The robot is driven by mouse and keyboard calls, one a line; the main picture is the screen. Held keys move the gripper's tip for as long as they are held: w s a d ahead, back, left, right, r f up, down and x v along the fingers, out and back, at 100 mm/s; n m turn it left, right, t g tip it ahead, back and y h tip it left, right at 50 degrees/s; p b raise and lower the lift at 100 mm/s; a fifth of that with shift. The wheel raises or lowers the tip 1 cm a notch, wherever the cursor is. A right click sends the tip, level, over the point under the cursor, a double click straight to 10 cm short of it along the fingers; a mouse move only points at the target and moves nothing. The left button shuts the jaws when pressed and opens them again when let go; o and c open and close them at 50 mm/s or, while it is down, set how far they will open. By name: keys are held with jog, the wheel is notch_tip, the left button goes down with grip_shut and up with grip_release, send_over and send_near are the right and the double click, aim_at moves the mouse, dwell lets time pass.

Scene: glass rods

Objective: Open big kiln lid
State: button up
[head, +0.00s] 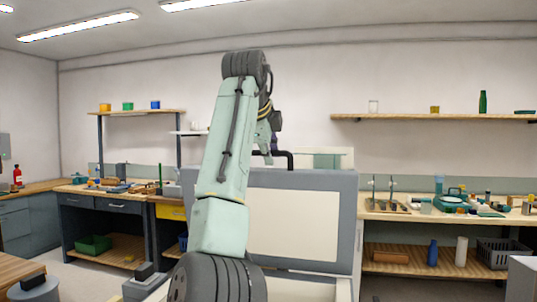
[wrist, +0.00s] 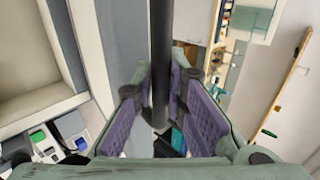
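The big kiln lid (head: 347,215) stands raised, about upright, as a wide grey frame around a cream panel facing me. Its black bar handle (head: 291,160) shows at the top edge, right of my arm. In the wrist view the black handle bar (wrist: 161,45) runs between the purple finger pads. My gripper (wrist: 163,85) is around the bar, with its fingertips against both sides, and looks shut on it. In the head view my gripper (head: 274,142) is mostly hidden behind my arm. The kiln body below the lid is largely hidden by my arm.
A workbench (head: 385,215) with glassware and tools stands to the right, with a wall shelf (head: 420,117) above. Another cluttered bench (head: 100,200) and shelf (head: 135,112) are at the left. Some floor shows at the left front.

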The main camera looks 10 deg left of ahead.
jog(key=o, duration=0.5)
jog(key=shift+c, duration=0.2)
jog(key=v, duration=0.7)
jog(key=shift+s+r, duration=0.15)
jog(key=shift+s, duration=0.05)
